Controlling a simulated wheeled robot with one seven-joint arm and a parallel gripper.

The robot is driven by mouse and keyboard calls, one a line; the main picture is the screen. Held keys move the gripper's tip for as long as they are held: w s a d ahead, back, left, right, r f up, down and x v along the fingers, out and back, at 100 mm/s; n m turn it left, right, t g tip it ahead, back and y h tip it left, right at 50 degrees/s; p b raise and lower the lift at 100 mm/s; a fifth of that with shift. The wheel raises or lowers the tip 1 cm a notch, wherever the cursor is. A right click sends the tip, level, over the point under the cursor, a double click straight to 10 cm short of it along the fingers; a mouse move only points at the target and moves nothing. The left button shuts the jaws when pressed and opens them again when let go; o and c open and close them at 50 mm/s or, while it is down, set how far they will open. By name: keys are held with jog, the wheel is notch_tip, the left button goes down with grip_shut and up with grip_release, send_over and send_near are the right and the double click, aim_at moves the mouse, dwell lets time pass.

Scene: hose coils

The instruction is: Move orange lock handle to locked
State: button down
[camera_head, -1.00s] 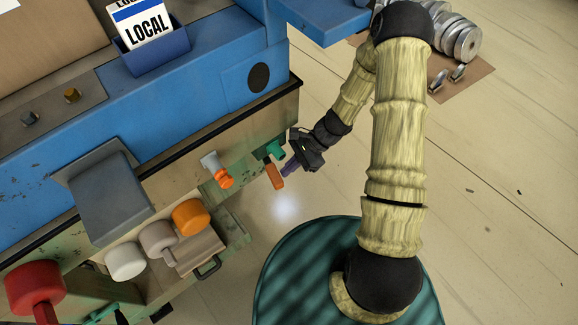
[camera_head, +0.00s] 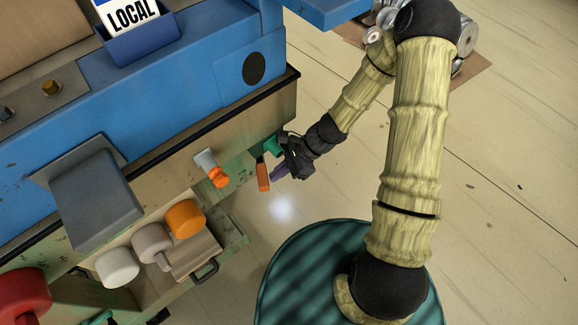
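The orange lock handle (camera_head: 263,174) is a short bar that hangs nearly straight down in the picture, just below a green fitting (camera_head: 271,147) on the side of the blue-topped bench.
An orange-tipped grey knob (camera_head: 219,178) sticks out left of the handle. An open drawer (camera_head: 228,258) with white, grey-pink and orange rolls is below it. A red knob (camera_head: 22,292) is at the lower left. Open floor (camera_head: 480,230) lies to the right.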

jog(key=shift+d, duration=0.1)
jog(key=d+f+v, duration=0.1)
jog(key=d+v, duration=0.1)
jog(key=v, duration=1)
jog(key=shift+s+d+f+p, duration=0.2)
jog(key=shift+s+d+p, duration=0.15)
jog(key=shift+p, duration=0.1)
jog(key=s+d+r+n+t+h, duration=0.2)
jog(key=d+r+n+h, duration=0.1)
jog(key=r+n, duration=0.3)
jog(key=s+d+r+n+t+h, duration=0.2)
jog(key=d+r+n+t+h, duration=0.1)
jog(key=r+n+h, duration=0.2)
jog(key=r+n, duration=0.2)
jog(key=n, duration=0.1)
jog(key=shift+s+d+n+h, duration=0.25)
jog(key=shift+d+n+h, duration=0.05)
jog(key=shift+d, duration=0.1)
jog(key=shift+d+f, duration=0.1)
